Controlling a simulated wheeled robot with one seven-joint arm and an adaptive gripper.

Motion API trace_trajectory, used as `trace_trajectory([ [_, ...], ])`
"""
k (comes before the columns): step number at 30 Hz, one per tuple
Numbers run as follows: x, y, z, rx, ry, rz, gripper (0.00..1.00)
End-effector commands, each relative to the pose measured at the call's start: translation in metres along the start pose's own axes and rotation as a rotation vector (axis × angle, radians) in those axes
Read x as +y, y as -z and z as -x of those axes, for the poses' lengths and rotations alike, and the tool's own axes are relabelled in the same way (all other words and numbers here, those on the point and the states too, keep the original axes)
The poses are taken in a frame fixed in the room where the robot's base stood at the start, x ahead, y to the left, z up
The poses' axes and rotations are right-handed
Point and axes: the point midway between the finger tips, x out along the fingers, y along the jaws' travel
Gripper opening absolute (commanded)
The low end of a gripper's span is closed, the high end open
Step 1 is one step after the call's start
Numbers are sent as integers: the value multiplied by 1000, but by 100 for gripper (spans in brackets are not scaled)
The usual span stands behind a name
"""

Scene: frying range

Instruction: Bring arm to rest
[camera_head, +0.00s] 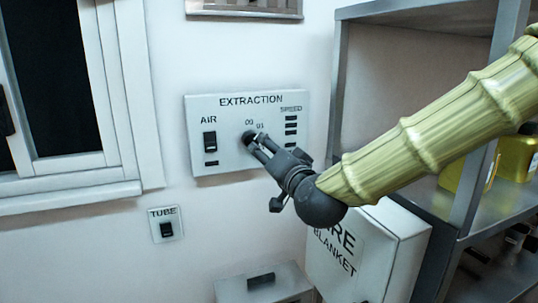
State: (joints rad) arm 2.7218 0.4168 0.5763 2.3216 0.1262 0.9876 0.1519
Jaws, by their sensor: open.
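My gripper (257,146) is in front of the extraction panel (231,107) on the white wall. Its fingertips are at the panel's round dark knob (247,137), near the marks 00 and 01. The fingers look parted; I cannot tell whether they touch the knob. My arm (430,120), in a ribbed yellow-green cover, reaches in from the upper right. The panel also has an AIR rocker switch (210,141) on the left and a SPEED column of dark bars (291,125) on the right.
A fire blanket box (405,246) sits below my arm. A metal shelf (461,190) with yellow containers (517,156) stands at right. The wall at lower left is clear.

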Motion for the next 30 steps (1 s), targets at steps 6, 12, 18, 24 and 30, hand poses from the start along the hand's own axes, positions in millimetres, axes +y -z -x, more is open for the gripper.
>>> trace_trajectory([
  [6,0,0,-14,1,0,0,62],
  [12,-1,0,-43,1,0,0,62],
  [18,0,-1,-73,0,0,0,62],
  [24,0,-1,-100,-1,0,0,62],
  [30,-1,-1,-115,-1,0,1,62],
])
